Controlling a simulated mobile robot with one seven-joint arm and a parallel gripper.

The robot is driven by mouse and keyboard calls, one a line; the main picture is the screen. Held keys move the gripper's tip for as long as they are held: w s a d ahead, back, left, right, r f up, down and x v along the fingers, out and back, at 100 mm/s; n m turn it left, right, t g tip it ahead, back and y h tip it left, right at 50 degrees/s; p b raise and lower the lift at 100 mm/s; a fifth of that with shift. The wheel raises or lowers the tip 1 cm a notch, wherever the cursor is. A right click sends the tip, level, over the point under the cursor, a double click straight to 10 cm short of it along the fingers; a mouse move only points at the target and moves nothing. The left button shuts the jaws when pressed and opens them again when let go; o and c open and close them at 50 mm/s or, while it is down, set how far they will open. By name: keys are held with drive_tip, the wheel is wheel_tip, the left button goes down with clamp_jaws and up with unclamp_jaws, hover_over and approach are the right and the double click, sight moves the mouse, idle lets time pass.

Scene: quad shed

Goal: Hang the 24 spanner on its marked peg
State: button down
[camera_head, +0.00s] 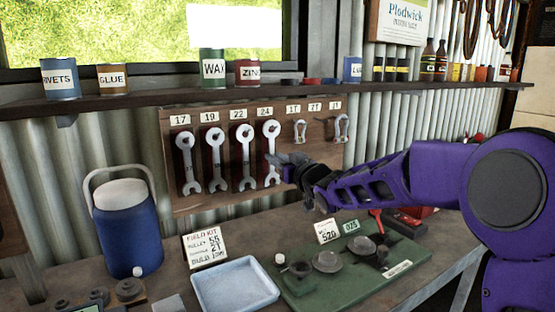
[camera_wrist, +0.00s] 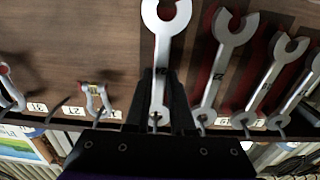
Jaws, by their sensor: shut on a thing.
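The 24 spanner (camera_head: 271,143) is upright against the brown pegboard (camera_head: 230,197), under the 24 label (camera_head: 265,111). My gripper (camera_head: 277,163) reaches in from the right and is shut on its shaft. In the wrist view, which is upside down, the spanner (camera_wrist: 163,28) stands between my two dark fingers (camera_wrist: 160,88), open jaw beyond the fingertips. Its ring end is at the peg by the label row; I cannot tell whether the peg passes fully through the ring.
Spanners hang under 17 (camera_head: 187,163), 19 (camera_head: 216,160) and 22 (camera_head: 244,157), close on the left. Shackles (camera_head: 300,131) hang to the right. A shelf (camera_head: 150,98) with tins runs above. The bench below holds a blue jug (camera_head: 130,235), a white tray (camera_head: 234,286) and a green mat (camera_head: 390,285).

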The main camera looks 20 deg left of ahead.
idle(0.4)
drive_tip(key=c, duration=0.7)
unclamp_jaws()
drive_tip(key=shift+d, duration=0.1)
